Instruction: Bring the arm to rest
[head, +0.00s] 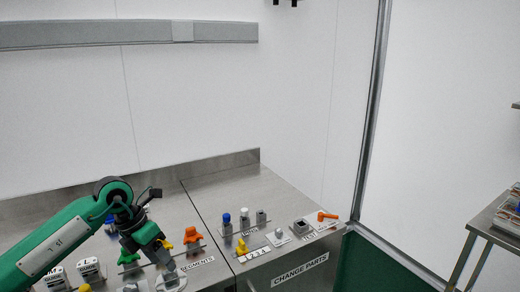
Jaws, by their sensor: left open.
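My left arm (62,242), green with black joints, comes in from the lower left over the steel bench. My left gripper (168,276) points down over the bench part labelled "SEGMENTS", low in the picture. Its jaws are open, and a pale grey piece lies at or just under its tips; I cannot tell whether they touch. An orange part (192,238) stands to its right and a green part (128,257) to its left. My right gripper does not show.
The bench part labelled "CHANGE PARTS" (300,270) carries blue, white and grey-topped parts, a yellow part (241,246) and an orange-handled piece (326,216). A wall rises behind. A metal post (372,110) and a steel side table (490,222) are at right.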

